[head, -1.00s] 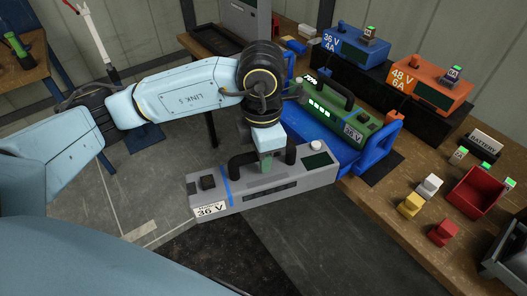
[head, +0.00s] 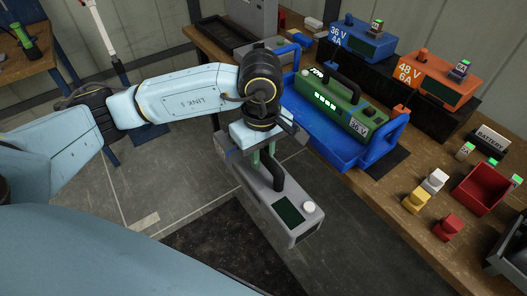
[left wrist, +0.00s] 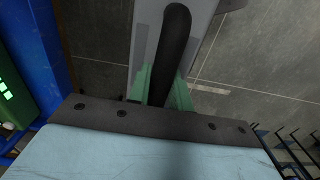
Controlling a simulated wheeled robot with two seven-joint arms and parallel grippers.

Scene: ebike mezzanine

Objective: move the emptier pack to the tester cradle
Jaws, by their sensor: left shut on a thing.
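My left gripper (head: 262,156) is shut on the dark handle of a grey pack (head: 268,203) and holds it in the air over the floor, in front of the bench. The pack's dark screen and white knob face up at its near end; its far end is partly hidden by my wrist. In the left wrist view the black handle (left wrist: 172,45) runs between the green fingers. A green 36 V pack (head: 345,112) with several lit bars sits in a blue cradle (head: 309,138) on the bench. My right gripper is not in view.
A grey machine (head: 252,18) with a dark tray (head: 217,33) stands at the bench's back left. Blue (head: 360,42) and orange (head: 437,80) chargers stand behind the green pack. A red bin (head: 480,190) and small coloured blocks occupy the right. The floor below the pack is clear.

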